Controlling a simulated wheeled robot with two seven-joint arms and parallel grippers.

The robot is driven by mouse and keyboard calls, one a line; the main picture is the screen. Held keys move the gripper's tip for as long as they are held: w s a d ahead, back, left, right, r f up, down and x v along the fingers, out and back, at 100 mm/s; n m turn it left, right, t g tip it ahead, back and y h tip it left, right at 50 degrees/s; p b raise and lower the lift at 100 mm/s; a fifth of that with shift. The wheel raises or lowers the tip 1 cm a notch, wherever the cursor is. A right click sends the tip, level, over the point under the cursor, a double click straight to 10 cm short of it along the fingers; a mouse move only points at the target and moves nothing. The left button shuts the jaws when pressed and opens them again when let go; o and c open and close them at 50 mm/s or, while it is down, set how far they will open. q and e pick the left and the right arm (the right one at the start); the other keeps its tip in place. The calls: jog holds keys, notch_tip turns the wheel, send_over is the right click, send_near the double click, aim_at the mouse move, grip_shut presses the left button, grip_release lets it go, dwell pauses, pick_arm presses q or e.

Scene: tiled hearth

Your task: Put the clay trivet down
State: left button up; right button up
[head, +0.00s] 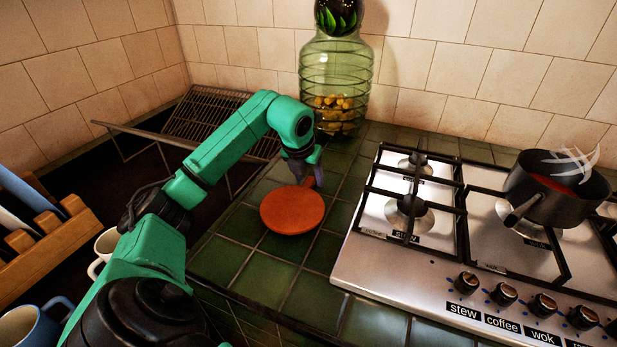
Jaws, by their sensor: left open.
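The clay trivet (292,211) is a round orange disc. It lies flat on the green tiled counter (265,287), left of the stove. My left gripper (305,178) is just behind the trivet's far edge, pointing down, with its fingers open. From this angle I cannot tell whether a finger still touches the trivet. The fingertips are small and partly dark. My right gripper is not in the head view.
A steel gas stove (375,262) fills the right, with a dark steaming pot (556,204) on it. A green glass jar (335,75) stands behind my gripper. A wire rack (205,112), mug (107,243), blue cup (38,322) and wooden plate rack (45,250) are on the left.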

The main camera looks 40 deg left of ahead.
aim_at(301, 192)
pick_arm(q)
jog(key=v, duration=1.1)
jog(key=shift+s+r+p, duration=0.2)
jog(key=shift+r+p, duration=0.1)
jog(key=shift+p, duration=0.1)
